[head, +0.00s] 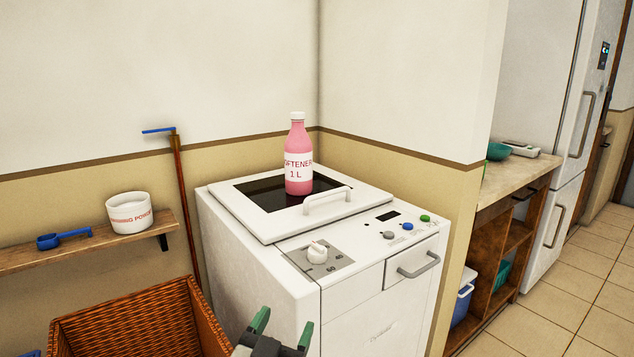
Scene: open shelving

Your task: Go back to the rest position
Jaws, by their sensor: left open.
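My left gripper (282,331) is at the bottom middle of the head view, its two green-tipped fingers apart and nothing between them. It is in front of the white washing machine (262,292), beside the right side of the wicker basket. A pink softener bottle (299,172) with a white cap stands upright on the machine's closed lid, well beyond the gripper and apart from it. My right gripper does not show.
A wicker basket (200,318) stands at the lower left. A wooden wall shelf (88,252) holds a white powder tub (129,213) and a blue scoop (62,238). A wooden counter (518,175) and a fridge (560,130) stand at the right, beside open tiled floor (575,285).

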